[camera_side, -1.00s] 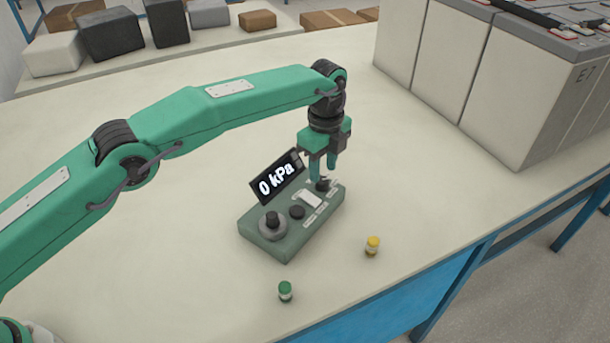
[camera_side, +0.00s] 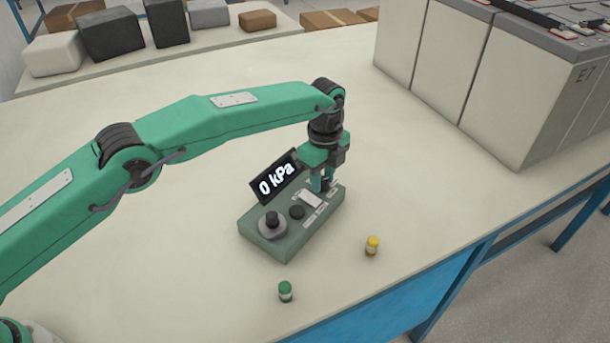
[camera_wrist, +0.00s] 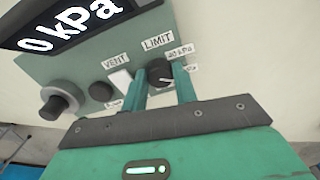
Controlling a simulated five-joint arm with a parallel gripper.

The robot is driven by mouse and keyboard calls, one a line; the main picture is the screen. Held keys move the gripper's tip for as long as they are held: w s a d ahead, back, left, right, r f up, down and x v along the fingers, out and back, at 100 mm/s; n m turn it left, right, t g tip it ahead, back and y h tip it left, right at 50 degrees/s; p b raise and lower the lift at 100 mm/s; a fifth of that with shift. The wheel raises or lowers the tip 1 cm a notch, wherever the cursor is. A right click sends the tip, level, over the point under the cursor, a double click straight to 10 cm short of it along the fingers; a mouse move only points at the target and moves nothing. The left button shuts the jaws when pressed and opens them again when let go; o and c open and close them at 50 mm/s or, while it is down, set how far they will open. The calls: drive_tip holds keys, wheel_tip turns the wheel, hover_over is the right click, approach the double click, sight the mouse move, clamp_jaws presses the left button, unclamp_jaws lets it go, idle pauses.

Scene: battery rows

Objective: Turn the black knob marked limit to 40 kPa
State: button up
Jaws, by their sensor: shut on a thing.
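The black limit knob (camera_wrist: 160,74) sits under the LIMIT label on the green control box, between my two fingers in the wrist view. A 40 kPa label is to the right of the knob, and another label below is partly hidden by a finger. My gripper (camera_wrist: 164,87) is shut on the knob; in the side view my gripper (camera_side: 322,188) is down on the right end of the control box (camera_side: 284,250) and largely hides the knob. The display (camera_side: 275,178) reads 0 kPa.
The box also carries a white vent switch (camera_wrist: 120,80), a small black knob (camera_wrist: 101,91) and a larger knob (camera_wrist: 62,103) on a grey collar. A green-capped vial (camera_side: 285,292) and a yellow-capped vial (camera_side: 372,247) stand in front. Large batteries (camera_side: 520,100) stand at right.

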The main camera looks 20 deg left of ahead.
drive_tip(key=shift+n, duration=0.4)
drive_tip(key=n, duration=1.1)
drive_tip(key=shift+r, duration=0.1)
idle(0.3)
drive_tip(key=o, duration=0.7)
drive_tip(key=shift+r, duration=3.85)
